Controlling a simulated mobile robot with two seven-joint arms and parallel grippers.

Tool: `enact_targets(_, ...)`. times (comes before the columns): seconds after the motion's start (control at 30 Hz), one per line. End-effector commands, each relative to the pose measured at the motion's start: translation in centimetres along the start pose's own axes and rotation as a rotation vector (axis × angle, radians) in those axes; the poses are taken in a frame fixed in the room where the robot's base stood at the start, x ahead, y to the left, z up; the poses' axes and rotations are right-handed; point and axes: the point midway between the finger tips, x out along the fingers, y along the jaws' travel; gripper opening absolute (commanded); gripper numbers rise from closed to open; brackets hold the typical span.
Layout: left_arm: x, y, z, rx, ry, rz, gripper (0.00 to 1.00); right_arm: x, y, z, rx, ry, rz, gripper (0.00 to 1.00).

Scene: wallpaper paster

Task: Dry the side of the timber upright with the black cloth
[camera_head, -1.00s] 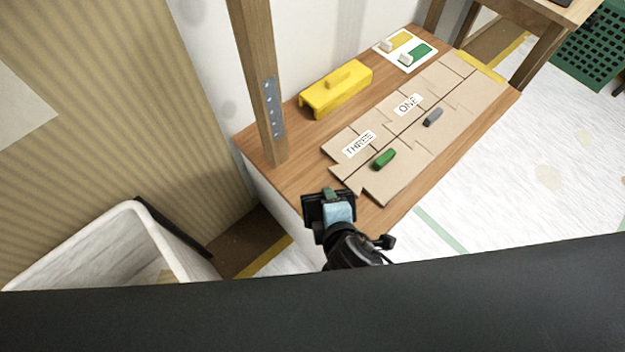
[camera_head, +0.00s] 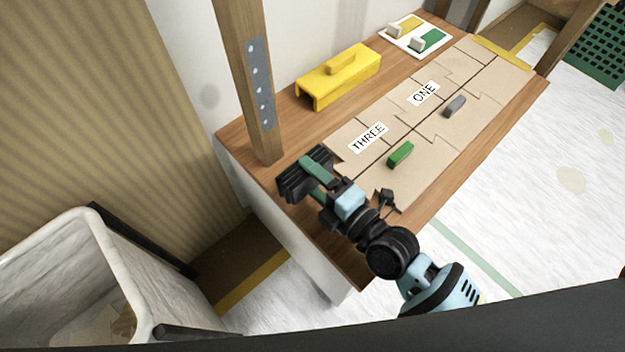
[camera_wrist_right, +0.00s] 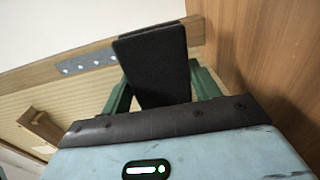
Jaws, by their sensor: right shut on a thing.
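The timber upright (camera_head: 235,70) stands at the back left of the wooden bench, with a grey metal plate screwed to its side. In the wrist view the upright (camera_wrist_right: 188,36) runs slantwise behind the cloth. My right gripper (camera_head: 313,168) is shut on the black cloth (camera_head: 293,187), which looks like a flat, dark pad. The cloth (camera_wrist_right: 155,62) also fills the middle of the wrist view, between the green fingers. In the head view the cloth is just right of the upright's foot, with a small gap showing. My left gripper is not in view.
A yellow box-like tool (camera_head: 338,77) lies behind jointed tan boards (camera_head: 440,119) labelled THREE and ONE. A green block (camera_head: 401,154) and a grey block (camera_head: 455,106) lie on the boards. A pale tub (camera_head: 70,240) stands at the lower left.

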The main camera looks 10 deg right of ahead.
Motion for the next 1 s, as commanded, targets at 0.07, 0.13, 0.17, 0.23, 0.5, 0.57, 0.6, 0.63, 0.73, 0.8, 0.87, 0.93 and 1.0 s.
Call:
enact_targets(0.07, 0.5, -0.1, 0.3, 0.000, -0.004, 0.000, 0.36, 0.2, -0.3, 0.2, 0.003, -0.016, 0.016, 0.38)
enact_targets(0.13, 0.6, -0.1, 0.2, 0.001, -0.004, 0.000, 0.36, 0.2, -0.2, 0.4, 0.001, -0.021, 0.024, 0.38)
enact_targets(0.17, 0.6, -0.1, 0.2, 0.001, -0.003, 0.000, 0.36, 0.2, -0.2, 0.4, 0.000, -0.023, 0.025, 0.38)
enact_targets(0.23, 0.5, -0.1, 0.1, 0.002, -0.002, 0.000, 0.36, 0.2, -0.1, 0.4, 0.000, -0.023, 0.026, 0.38)
enact_targets(0.5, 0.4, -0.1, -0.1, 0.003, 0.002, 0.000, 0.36, 0.2, 0.0, 0.4, 0.000, -0.024, 0.026, 0.38)
enact_targets(0.57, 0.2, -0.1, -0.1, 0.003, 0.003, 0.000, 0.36, 0.1, 0.0, 0.5, -0.001, -0.028, 0.029, 0.38)
enact_targets(0.6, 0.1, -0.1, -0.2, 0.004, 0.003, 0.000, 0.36, 0.1, 0.0, 0.5, -0.001, -0.031, 0.031, 0.38)
enact_targets(0.63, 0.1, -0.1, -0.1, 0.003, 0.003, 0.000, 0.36, 0.3, 0.0, 0.5, -0.001, -0.032, 0.032, 0.38)
enact_targets(0.73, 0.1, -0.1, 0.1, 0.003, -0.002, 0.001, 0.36, 1.3, 0.0, 0.5, 0.000, -0.031, 0.033, 0.38)
enact_targets(0.8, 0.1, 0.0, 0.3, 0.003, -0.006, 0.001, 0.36, 2.0, 0.0, 0.5, 0.000, -0.031, 0.032, 0.38)
enact_targets(0.87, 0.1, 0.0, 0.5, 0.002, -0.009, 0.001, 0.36, 2.8, 0.1, 0.6, 0.001, -0.031, 0.033, 0.38)
enact_targets(0.93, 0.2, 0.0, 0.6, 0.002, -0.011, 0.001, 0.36, 3.5, 0.0, 0.6, 0.000, -0.031, 0.032, 0.38)
enact_targets(1.0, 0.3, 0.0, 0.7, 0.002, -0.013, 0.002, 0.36, 4.2, 0.0, 0.6, 0.000, -0.031, 0.032, 0.38)
